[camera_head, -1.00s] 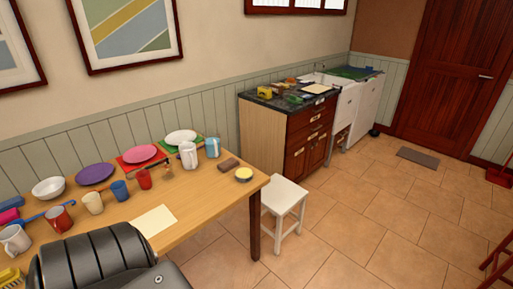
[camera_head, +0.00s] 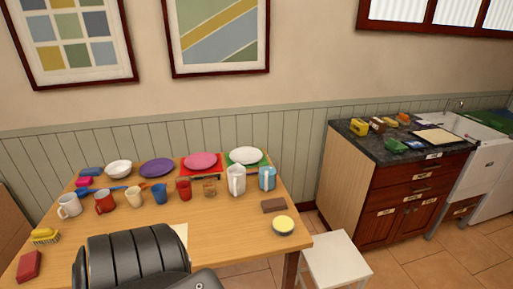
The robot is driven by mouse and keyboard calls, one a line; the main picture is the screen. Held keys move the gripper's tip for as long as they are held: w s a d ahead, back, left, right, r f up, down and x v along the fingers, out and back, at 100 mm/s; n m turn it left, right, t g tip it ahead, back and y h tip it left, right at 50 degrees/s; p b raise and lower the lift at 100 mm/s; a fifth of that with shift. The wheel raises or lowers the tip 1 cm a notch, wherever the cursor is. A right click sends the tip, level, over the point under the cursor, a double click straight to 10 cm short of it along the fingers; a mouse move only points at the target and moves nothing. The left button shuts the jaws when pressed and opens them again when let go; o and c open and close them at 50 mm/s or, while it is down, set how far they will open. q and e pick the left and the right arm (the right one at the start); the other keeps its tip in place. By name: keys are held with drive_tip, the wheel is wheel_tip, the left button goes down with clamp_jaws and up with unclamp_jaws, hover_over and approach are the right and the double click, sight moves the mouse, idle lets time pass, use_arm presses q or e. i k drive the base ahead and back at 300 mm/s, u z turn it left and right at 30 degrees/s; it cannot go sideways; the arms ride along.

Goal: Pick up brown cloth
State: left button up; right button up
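A small flat brown item (camera_head: 274,205), which may be the folded brown cloth, lies on the right part of the wooden table (camera_head: 235,240). It is just above a bowl with a yellow inside (camera_head: 283,225). A brown item (camera_head: 377,125) also shows among the small things on the dark counter; I cannot tell whether it is cloth. Neither of my grippers is in view.
Plates, cups and a white pitcher (camera_head: 236,180) stand along the table. A white stool (camera_head: 335,262) stands at its right end. A cabinet with a dark counter (camera_head: 360,143) and a sink are further right. Floor shows between table and cabinet.

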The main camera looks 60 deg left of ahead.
sight(278, 204)
drive_tip(key=u, duration=1.1)
drive_tip(key=i, duration=1)
drive_tip(key=u, duration=1.05)
